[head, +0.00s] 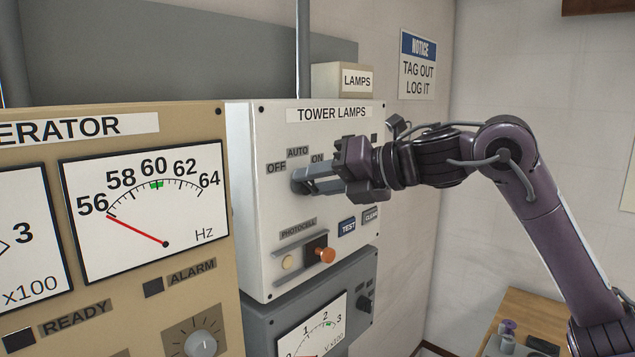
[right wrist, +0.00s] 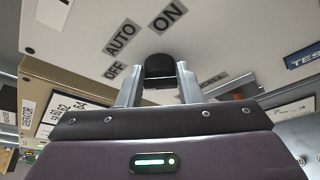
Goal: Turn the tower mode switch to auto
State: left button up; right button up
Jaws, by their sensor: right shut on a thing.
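The tower mode switch is on the white TOWER LAMPS panel (head: 260,215), under the labels OFF, AUTO (head: 297,152) and ON. My right gripper (head: 303,182) reaches in from the right, and its two fingers are at the switch. In the right wrist view the black switch knob (right wrist: 160,66) sits between the fingertips, and the gripper (right wrist: 160,88) is shut on it. The labels OFF, AUTO (right wrist: 121,38) and ON fan out above and left of the knob there. The fingers hide much of the knob in the head view, and I cannot tell which label it points at. My left gripper is not in view.
Below the switch are a photocell control with an orange knob (head: 325,255) and the TEST (head: 348,225) and CLEAR buttons. A tan generator panel (head: 120,290) with a Hz meter stands at the left. A wooden table (head: 515,310) with small items is at the lower right.

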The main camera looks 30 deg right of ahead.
jog(key=m+y+b, duration=0.1)
jog(key=m+b, duration=0.1)
jog(key=f+m+y+b, duration=0.1)
jog(key=m+b, duration=0.1)
jog(key=shift+w+d+m, duration=0.1)
jog(key=shift+d+m, duration=0.05)
jog(key=shift+m, duration=0.15)
jog(key=shift+m+t+y+b, duration=0.5)
jog(key=shift+m+y+b, duration=0.3)
jog(key=shift+m+b, duration=0.55)
jog(key=o, duration=1)
jog(key=shift+c, duration=0.2)
